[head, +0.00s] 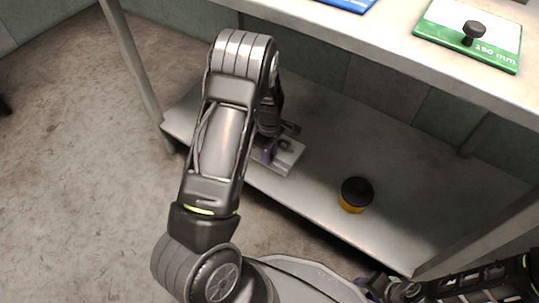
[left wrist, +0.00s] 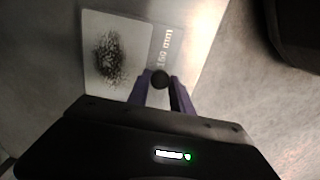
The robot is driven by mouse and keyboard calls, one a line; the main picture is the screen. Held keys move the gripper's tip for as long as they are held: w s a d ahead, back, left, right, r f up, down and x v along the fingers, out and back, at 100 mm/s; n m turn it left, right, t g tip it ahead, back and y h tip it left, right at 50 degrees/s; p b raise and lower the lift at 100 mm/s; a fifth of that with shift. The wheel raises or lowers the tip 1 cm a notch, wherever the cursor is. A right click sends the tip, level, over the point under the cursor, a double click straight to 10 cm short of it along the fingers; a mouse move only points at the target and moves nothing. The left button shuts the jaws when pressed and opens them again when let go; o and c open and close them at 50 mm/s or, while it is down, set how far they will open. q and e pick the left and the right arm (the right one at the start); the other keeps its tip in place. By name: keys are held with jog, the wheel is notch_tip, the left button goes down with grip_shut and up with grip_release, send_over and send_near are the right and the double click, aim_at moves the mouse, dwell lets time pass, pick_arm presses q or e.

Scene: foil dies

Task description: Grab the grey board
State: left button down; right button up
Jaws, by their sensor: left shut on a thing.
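The grey board (head: 291,156) lies on the lower shelf near its front left part, partly hidden by my left arm in the head view. In the left wrist view the board (left wrist: 125,50) shows a pale face with a dark speckled patch and a grey strip marked "150 mm". My left gripper (left wrist: 160,84) has its purple fingers shut on the board's dark round knob (left wrist: 160,77). In the head view my left gripper (head: 268,154) is low over the board. My right gripper (head: 376,287) is at the bottom right edge, away from the board; its jaws are unclear.
A black-topped yellow round object (head: 356,194) stands on the lower shelf (head: 315,190) to the right. Above, the table top (head: 375,50) holds a green board with a black knob (head: 470,37) and a blue board (head: 350,4). The shelf between is clear.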

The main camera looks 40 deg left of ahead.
pick_arm(q)
jog(key=s+p, duration=0.3)
jog(key=s, duration=1.5)
jog(key=shift+d+r+p, duration=0.15)
jog(key=shift+d+p, duration=0.05)
jog(key=shift+p, duration=0.2)
jog(key=shift+w, duration=0.1)
